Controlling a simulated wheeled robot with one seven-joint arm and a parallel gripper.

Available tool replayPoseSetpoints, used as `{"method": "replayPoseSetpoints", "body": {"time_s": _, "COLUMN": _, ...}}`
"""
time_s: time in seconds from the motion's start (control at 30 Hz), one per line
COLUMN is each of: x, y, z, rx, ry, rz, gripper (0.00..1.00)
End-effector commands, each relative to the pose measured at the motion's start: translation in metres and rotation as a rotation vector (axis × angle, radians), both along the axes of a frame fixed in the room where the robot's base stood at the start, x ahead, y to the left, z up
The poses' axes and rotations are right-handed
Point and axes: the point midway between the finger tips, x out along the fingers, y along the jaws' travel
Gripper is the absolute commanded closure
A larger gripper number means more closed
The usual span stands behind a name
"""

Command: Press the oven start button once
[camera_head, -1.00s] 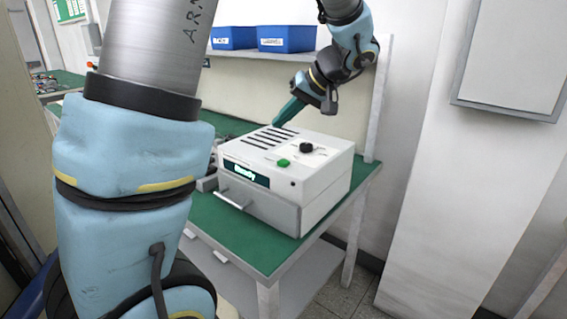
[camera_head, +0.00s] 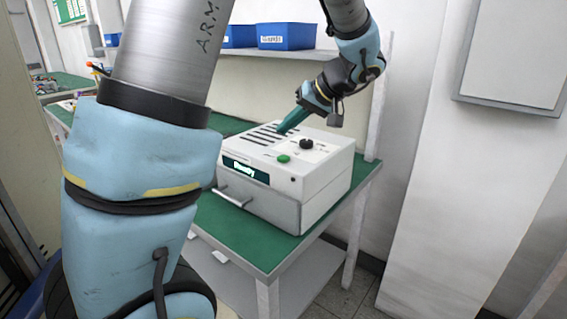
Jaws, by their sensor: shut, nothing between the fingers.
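The oven (camera_head: 322,190) is a white and grey box on the green table, with a handle on its front. Its display (camera_head: 245,171) is lit and seems to read "Ready". The green button (camera_head: 284,158) sits on the top near the front edge, and a black knob (camera_head: 306,144) is just behind it. My gripper (camera_head: 283,130) is shut and empty, its teal fingers pointing down and left over the slotted part of the top. It is behind the green button and apart from it. Whether the tips touch the top I cannot tell.
The green table (camera_head: 262,250) has clear room in front of the oven. A shelf with blue bins (camera_head: 287,37) is above and behind it. A white column and a wall cabinet (camera_head: 515,55) stand at the right. My own arm covers much of the left.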

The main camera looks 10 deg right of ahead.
Motion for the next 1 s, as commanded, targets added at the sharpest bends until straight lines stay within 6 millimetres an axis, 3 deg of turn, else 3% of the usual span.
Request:
{"method": "replayPoseSetpoints", "body": {"time_s": 0.17, "x": 0.000, "y": 0.000, "z": -0.032, "rx": 0.000, "ry": 0.001, "rz": 0.001, "gripper": 1.00}}
{"method": "replayPoseSetpoints", "body": {"time_s": 0.3, "x": 0.000, "y": 0.000, "z": -0.044, "rx": -0.001, "ry": 0.000, "rz": 0.000, "gripper": 1.00}}
{"method": "replayPoseSetpoints", "body": {"time_s": 1.0, "x": 0.000, "y": 0.000, "z": -0.046, "rx": 0.000, "ry": 0.000, "rz": 0.000, "gripper": 1.00}}
